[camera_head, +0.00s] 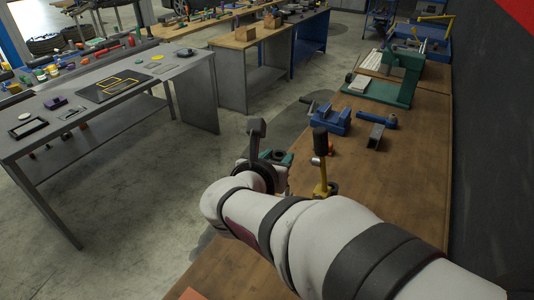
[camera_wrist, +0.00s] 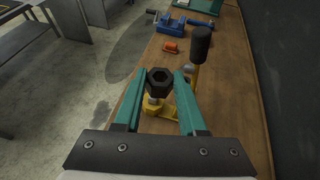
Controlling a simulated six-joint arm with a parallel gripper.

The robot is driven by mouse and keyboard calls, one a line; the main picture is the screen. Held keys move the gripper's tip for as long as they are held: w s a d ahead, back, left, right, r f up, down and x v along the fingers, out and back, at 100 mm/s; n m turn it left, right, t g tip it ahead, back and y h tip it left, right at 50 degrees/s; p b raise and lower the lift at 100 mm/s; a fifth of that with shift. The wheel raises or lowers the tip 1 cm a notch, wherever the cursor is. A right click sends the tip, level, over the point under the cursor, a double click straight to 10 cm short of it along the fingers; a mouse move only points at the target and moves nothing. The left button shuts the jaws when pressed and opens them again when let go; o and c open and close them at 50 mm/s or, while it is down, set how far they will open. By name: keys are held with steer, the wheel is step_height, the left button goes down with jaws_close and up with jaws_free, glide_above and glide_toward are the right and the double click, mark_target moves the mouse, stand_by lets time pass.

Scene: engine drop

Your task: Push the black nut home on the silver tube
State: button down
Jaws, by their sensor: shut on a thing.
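My gripper (camera_wrist: 160,82) has teal fingers and is shut on the black nut (camera_wrist: 160,76), whose dark opening faces the wrist camera.
A black-handled yellow lever (camera_wrist: 200,50) stands upright close to the right finger; it also shows in the head view (camera_head: 320,140). An orange piece (camera_wrist: 170,46) and a blue vise (camera_head: 330,118) lie farther along the wooden bench (camera_head: 405,165). A dark wall (camera_head: 490,150) borders its right side.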

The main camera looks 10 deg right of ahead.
step_height(320, 180, up, 6)
steer(key=w+a, duration=0.2)
steer(key=w+d+f+m+g+h, duration=0.1)
steer(key=w+d+f+m+h, duration=0.15)
steer(key=w, duration=0.25)
steer(key=w+d+f+m+g+h, duration=0.1)
steer(key=w+d+f+m+g, duration=0.1)
steer(key=f, duration=0.5)
steer(key=w+d+f+m+g+h, duration=0.2)
steer(key=f+m+g, duration=0.2)
steer(key=f, duration=0.4)
steer(key=shift+d+f+g, duration=0.15)
steer(key=shift+d+g, duration=0.25)
steer(key=shift+h, duration=0.25)
steer(key=shift+f, duration=2.85)
steer(key=shift+f, duration=0.2)
